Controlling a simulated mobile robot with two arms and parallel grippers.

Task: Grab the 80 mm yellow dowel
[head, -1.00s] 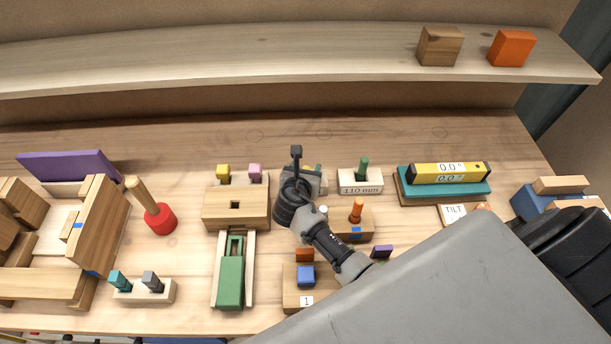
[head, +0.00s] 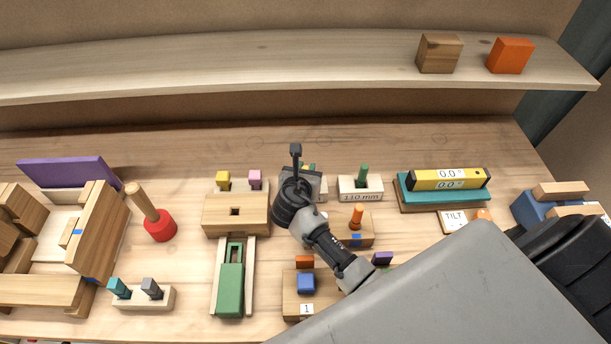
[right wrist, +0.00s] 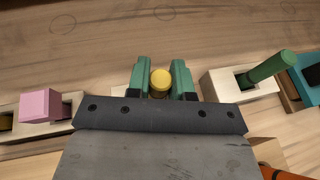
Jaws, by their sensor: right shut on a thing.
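The yellow dowel (right wrist: 160,82) shows its round end in the right wrist view, between the two green fingers of my right gripper (right wrist: 163,80). The fingers are shut on it, one on each side. In the head view my right gripper (head: 306,170) is over a pale holder block at the back middle of the bench, and the wrist hides most of the dowel and the block. I cannot tell whether the dowel still sits in its holder. My left gripper is not in view.
A green dowel (head: 363,176) stands in the block marked 110 mm (head: 360,188), right of the gripper. Yellow (head: 223,178) and pink (head: 254,179) pieces stand to the left. An orange peg (head: 357,215) is close in front. A shelf (head: 250,66) runs along the back.

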